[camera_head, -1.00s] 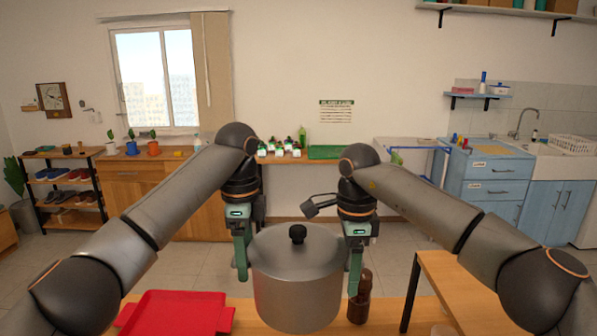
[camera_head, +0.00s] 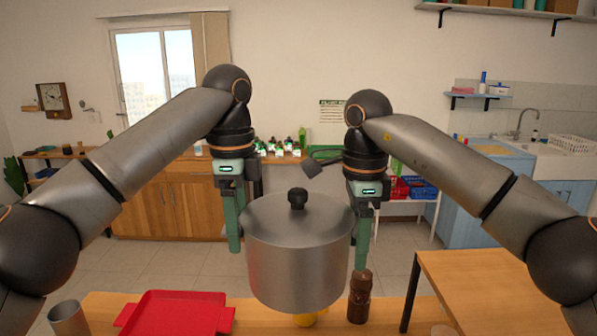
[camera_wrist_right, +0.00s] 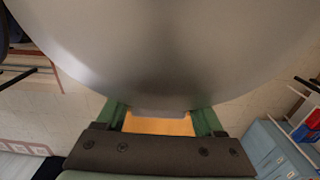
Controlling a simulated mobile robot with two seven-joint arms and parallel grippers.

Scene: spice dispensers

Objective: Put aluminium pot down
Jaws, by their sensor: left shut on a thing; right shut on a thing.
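The aluminium pot (camera_head: 298,260) is a large grey cylinder with its lid on and a black knob on top. It is upright between my two grippers, over the front wooden table (camera_head: 258,322). My left gripper (camera_head: 234,232) is shut on the pot's left side. My right gripper (camera_head: 361,240) is shut on its right side. In the right wrist view, the pot (camera_wrist_right: 165,50) fills the upper part and its small handle (camera_wrist_right: 160,113) sits between the green fingers. The left grip point is partly hidden.
A red tray (camera_head: 175,315) lies left of the pot. A metal cup (camera_head: 68,318) stands further left. A brown wooden mill (camera_head: 359,297) stands close to the pot's right. Another wooden table (camera_head: 500,285) is at the right.

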